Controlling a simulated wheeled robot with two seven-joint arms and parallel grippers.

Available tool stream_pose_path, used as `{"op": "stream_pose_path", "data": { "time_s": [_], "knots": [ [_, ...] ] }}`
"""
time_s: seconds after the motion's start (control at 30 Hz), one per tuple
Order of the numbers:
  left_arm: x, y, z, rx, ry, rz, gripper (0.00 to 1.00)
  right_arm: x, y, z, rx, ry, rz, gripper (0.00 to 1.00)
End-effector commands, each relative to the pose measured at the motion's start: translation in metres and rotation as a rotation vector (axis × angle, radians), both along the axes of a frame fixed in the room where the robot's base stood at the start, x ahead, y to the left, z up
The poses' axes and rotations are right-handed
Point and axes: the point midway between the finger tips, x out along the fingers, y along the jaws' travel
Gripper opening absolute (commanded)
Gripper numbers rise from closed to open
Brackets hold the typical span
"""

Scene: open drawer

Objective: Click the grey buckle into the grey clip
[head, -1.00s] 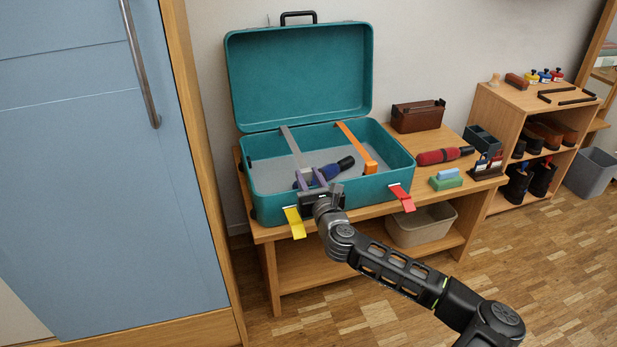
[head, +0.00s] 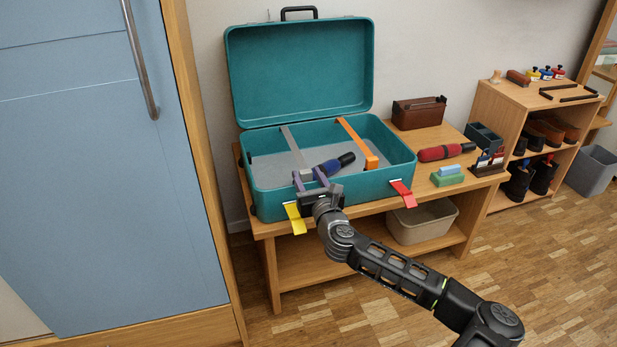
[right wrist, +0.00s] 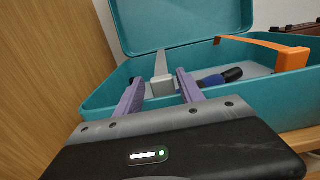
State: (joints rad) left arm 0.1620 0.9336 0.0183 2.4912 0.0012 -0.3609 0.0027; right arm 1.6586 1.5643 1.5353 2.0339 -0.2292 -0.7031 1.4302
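The grey buckle (right wrist: 163,86) hangs at the end of a grey strap (head: 293,145) inside the open teal suitcase (head: 375,183), near its front wall. My right gripper (head: 309,180) reaches over the front wall at the left. In the right wrist view its two purple fingers (right wrist: 160,92) are apart, with the buckle showing between them; a gap shows beside the left finger. I cannot tell whether the right finger touches it. I cannot make out the grey clip; my gripper covers part of the front wall. My left gripper is not in view.
A yellow tab (head: 294,218) and a red tab (head: 403,193) hang on the suitcase's front. An orange strap (head: 357,141) and a blue-handled tool (head: 336,163) lie inside. A red tool (head: 440,153) and a green block (head: 447,179) are on the bench to the right.

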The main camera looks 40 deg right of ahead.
Motion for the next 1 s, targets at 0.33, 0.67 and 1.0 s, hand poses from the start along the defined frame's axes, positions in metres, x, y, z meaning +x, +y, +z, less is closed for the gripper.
{"op": "stream_pose_path", "data": {
  "time_s": [0.33,0.67,1.0],
  "knots": [
    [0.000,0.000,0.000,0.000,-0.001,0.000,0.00,-0.001,-0.004,-0.005,0.006,0.008,-0.010,0.57],
    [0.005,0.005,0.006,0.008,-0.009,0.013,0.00,-0.028,0.005,-0.004,0.007,0.009,-0.010,0.57],
    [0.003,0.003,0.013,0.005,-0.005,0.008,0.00,-0.072,0.024,-0.002,0.003,0.003,-0.002,0.57]
  ]
}}
